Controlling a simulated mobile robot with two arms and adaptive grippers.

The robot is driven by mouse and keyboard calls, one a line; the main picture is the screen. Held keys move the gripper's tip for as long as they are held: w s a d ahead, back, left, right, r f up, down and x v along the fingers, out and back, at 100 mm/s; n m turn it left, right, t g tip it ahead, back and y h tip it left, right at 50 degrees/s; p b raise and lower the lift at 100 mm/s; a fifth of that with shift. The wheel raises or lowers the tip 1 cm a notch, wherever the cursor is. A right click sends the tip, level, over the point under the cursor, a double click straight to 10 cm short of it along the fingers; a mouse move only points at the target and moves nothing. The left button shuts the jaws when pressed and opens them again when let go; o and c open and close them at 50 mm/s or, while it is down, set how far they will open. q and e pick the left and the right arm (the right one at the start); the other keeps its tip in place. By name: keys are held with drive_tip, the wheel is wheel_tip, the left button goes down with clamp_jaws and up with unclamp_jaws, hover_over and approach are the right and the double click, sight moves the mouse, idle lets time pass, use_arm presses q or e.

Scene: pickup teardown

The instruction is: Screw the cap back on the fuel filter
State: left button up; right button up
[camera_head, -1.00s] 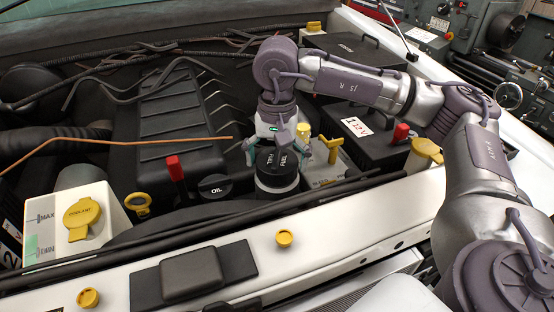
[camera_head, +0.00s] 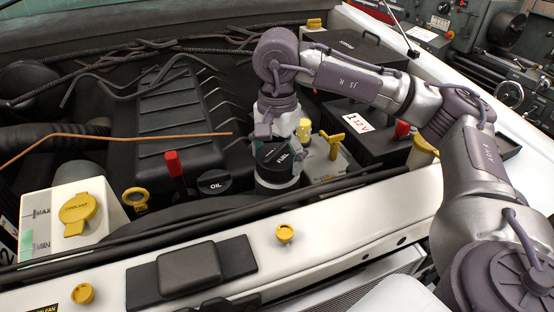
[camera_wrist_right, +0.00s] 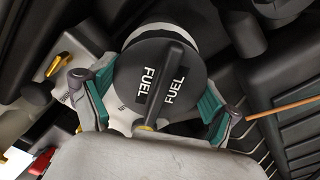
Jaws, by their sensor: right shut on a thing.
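The black fuel filter cap (camera_head: 279,157), with white FUEL lettering, sits on top of the upright fuel filter (camera_head: 276,181) in the engine bay. In the right wrist view the round cap (camera_wrist_right: 163,75) has a raised bar across it. My right gripper (camera_head: 273,146) comes down from above and is shut on the cap, with teal finger pads (camera_wrist_right: 103,92) on opposite sides of its rim. The thread between cap and filter is hidden, so I cannot tell how tight it is. My left gripper is not in view.
A black OIL cap (camera_head: 214,183) and a red-handled dipstick (camera_head: 174,164) stand left of the filter. A yellow T-handle (camera_head: 332,142) and the battery (camera_head: 368,137) are to the right. A copper-coloured rod (camera_head: 140,137) reaches toward the filter. The white front panel (camera_head: 330,235) lies in front.

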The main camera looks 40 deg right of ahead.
drive_tip(key=m, duration=0.5)
drive_tip(key=shift+f+b, duration=0.1)
drive_tip(key=shift+b, duration=0.25)
drive_tip(key=m, duration=0.4)
drive_tip(key=shift+m, duration=0.4)
drive_tip(key=o, duration=1.1)
